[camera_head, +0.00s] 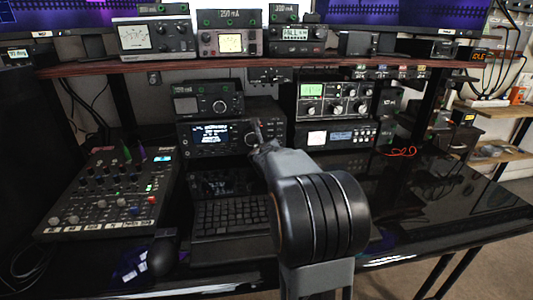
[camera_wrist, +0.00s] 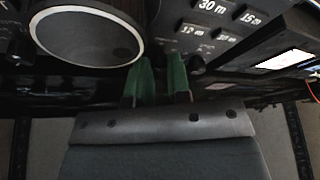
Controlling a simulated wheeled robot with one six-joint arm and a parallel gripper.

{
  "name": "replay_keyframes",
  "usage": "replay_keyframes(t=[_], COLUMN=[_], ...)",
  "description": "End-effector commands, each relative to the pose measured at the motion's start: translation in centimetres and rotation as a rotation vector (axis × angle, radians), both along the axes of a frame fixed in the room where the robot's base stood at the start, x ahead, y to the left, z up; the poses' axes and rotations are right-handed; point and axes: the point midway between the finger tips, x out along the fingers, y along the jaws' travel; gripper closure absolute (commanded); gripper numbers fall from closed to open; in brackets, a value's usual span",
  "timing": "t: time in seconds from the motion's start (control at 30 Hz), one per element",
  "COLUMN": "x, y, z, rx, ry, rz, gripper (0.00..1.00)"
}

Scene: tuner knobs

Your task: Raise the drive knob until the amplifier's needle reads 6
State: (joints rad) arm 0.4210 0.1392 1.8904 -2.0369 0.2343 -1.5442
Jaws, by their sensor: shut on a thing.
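My gripper (camera_head: 258,132) reaches the front of the black transceiver (camera_head: 205,136) on the desk, at the right of its lit display. In the wrist view my gripper (camera_wrist: 162,68) shows two green fingers close together, shut on a small knob on the panel, taken to be the drive knob. The fingers hide most of that knob, and no label on it is readable. Several meters are in the head view: a white one (camera_head: 136,38), a yellow-lit one (camera_head: 230,43) and a green-lit one (camera_head: 312,90). I cannot tell which is the amplifier's, and no needle is readable.
A large white-rimmed dial (camera_wrist: 86,38) lies left of the fingers. A small dark knob (camera_wrist: 198,64) and band buttons (camera_wrist: 208,8) lie to the right. A keyboard (camera_head: 230,216) is below the transceiver, a mixer (camera_head: 115,190) to the left.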

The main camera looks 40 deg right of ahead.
Motion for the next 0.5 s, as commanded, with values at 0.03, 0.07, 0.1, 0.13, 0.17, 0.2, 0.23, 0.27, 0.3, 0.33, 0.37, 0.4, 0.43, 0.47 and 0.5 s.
replay_keyframes(t=[0.03,0.07,0.1,0.13,0.17,0.2,0.23,0.27,0.3,0.33,0.37,0.4,0.43,0.47,0.5], x=[-0.06,-0.07,-0.07,-0.07,-0.07,-0.06,-0.05,-0.05,-0.05,-0.05,-0.05,-0.05,-0.05,-0.05,-0.05], y=[-0.11,-0.12,-0.12,-0.13,-0.11,-0.10,-0.08,-0.07,-0.07,-0.07,-0.08,-0.08,-0.08,-0.08,-0.07], z=[-0.21,-0.18,-0.15,-0.13,-0.09,-0.06,-0.04,-0.04,-0.03,-0.03,-0.04,-0.04,-0.04,-0.04,-0.04], rx=[0.045,0.067,0.092,0.104,0.112,0.117,0.118,0.118,0.117,0.116,0.115,0.115,0.115,0.115,0.115], ry=[-0.024,-0.033,-0.045,-0.050,-0.054,-0.056,-0.056,-0.056,-0.055,-0.055,-0.055,-0.055,-0.055,-0.055,-0.054], rz=[-0.002,-0.002,-0.001,-0.002,-0.002,-0.001,0.000,0.000,0.000,-0.001,0.000,0.000,0.000,0.000,0.000], gripper=[1.00,1.00,1.00,1.00,1.00,1.00,1.00,1.00,1.00,1.00,1.00,1.00,1.00,0.79,0.76])
